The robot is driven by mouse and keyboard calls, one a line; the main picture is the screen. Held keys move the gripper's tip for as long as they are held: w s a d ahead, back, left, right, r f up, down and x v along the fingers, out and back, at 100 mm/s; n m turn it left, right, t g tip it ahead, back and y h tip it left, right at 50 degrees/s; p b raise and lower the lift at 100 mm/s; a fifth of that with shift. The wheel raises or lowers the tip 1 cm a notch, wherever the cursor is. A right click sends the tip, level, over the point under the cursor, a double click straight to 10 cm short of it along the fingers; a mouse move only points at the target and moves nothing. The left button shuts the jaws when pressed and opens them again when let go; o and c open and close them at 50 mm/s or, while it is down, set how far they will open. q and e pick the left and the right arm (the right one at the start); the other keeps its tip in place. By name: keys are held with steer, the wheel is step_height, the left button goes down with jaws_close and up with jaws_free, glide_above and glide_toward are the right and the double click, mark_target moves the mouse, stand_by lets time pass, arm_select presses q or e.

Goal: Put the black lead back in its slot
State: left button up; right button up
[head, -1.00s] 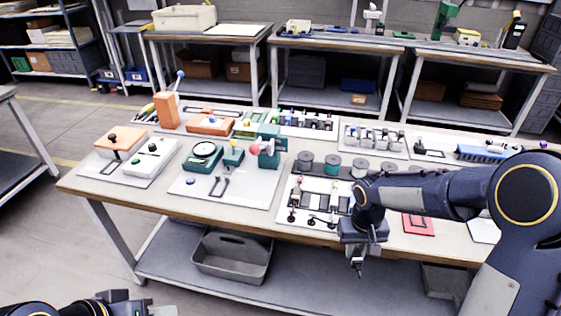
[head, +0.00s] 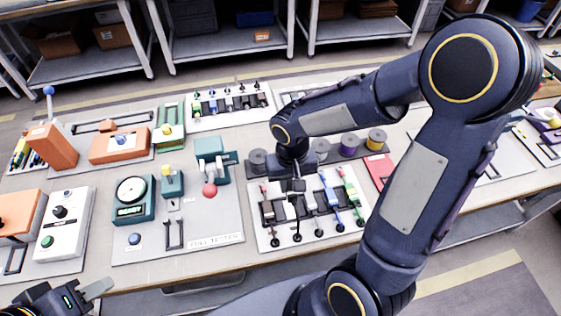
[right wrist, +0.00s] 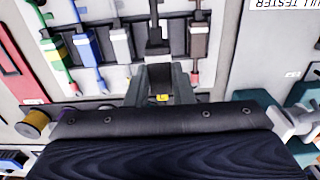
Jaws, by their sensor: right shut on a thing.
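The white lead board (head: 262,243) lies on the bench with several coloured leads in a row. In the right wrist view the row shows green (right wrist: 53,52), blue (right wrist: 84,50), white (right wrist: 121,45), black and brown (right wrist: 198,42) leads. My right gripper (head: 297,186) is low over the back of this board. In the right wrist view (right wrist: 166,88) its fingers are closed at the near end of the black lead (right wrist: 157,42), between the white and brown ones. Whether the lead is raised is unclear. My left gripper (head: 92,294) is at the lower left, away from the board, its opening unclear.
Spools, including a purple one (head: 348,146) and a yellow one (head: 376,139), stand behind the board. The tester panel (head: 205,238) with a red knob (head: 209,190) is left of it. A red pad (head: 379,170) lies to its right.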

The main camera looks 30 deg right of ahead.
steer(key=shift+f, duration=0.25)
step_height(320, 180, down, 6)
steer(key=b, duration=0.5)
steer(key=shift+r, duration=0.1)
steer(key=shift+f+b, duration=0.65)
steer(key=shift+b, duration=0.1)
steer(key=shift+f+b, duration=0.65)
steer(key=o, duration=1)
step_height(320, 180, up, 8)
steer(key=shift+f+p, duration=0.1)
steer(key=shift+p, duration=0.35)
